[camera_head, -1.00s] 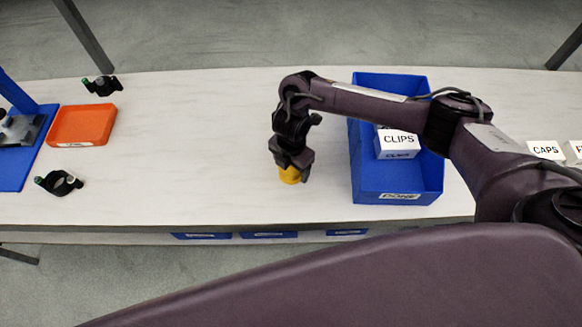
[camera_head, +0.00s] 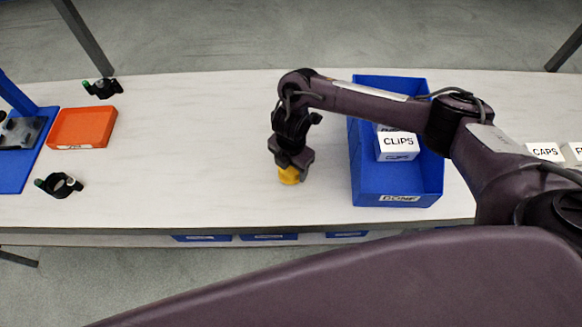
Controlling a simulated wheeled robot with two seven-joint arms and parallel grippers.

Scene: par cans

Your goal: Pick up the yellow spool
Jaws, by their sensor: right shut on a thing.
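The yellow spool (camera_head: 288,176) is near the front edge of the pale table, left of the blue bin. My right gripper (camera_head: 290,164) points down over it and is shut on it. The gripper hides the upper part of the spool. I cannot tell whether the spool's lower end touches the table. My left gripper is not in view.
A blue bin (camera_head: 400,187) labelled DONE holds a white CLIPS box (camera_head: 398,146). An orange tray (camera_head: 82,127), black clamps (camera_head: 60,185) and a blue-based fixture (camera_head: 15,170) are at the left. White CAPS box (camera_head: 545,151) is at the right. The table's middle is clear.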

